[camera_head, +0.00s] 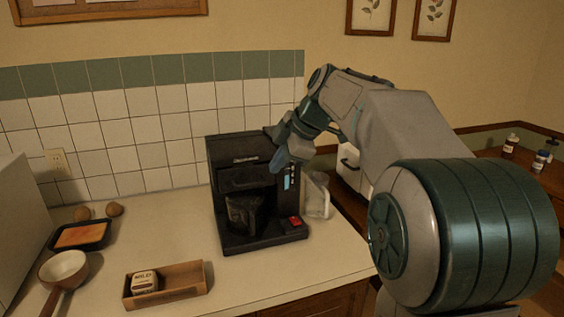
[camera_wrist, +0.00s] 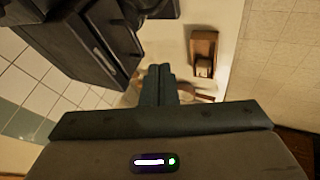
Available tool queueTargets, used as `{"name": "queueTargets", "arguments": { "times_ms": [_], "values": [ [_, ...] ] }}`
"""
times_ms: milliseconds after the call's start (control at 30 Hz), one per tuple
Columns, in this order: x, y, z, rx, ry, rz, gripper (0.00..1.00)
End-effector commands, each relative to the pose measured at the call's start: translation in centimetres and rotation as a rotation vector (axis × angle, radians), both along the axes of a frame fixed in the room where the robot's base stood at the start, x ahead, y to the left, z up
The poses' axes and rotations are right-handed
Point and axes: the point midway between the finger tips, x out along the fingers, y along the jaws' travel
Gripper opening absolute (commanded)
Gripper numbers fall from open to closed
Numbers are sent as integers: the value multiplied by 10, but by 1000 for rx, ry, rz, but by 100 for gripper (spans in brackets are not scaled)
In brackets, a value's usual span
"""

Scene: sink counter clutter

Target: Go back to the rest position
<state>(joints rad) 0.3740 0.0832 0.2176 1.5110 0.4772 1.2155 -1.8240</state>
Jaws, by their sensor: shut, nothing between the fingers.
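My gripper (camera_head: 282,156) is raised at the front right of the black coffee maker (camera_head: 228,178), near its upper part. In the head view I cannot tell whether it touches the machine. In the wrist view my gripper's fingers (camera_wrist: 158,70) are together with nothing between them. The coffee maker also shows at the upper left of the wrist view (camera_wrist: 85,45). A dark carafe (camera_head: 244,214) sits in the machine, and a red switch (camera_head: 295,221) shows on its base.
A wooden tray (camera_head: 188,281) holding a small labelled box (camera_head: 144,281), a pan (camera_head: 63,270) and a dark dish with orange contents (camera_head: 80,235) stand on the left counter. A clear container (camera_head: 318,196) stands right of the machine. The counter's front middle is clear.

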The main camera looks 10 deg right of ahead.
Motion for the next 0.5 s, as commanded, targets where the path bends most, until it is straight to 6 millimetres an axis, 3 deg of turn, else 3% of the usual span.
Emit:
{"name": "queueTargets", "arguments": {
  "times_ms": [133,267,367,500],
  "values": [
    [-6,-5,11,0,0,-2,0],
    [-15,-3,8,3,33,-48,0],
    [-33,2,-6,12,95,-156,0],
    [-70,8,-35,28,207,-391,0]
  ]
}}
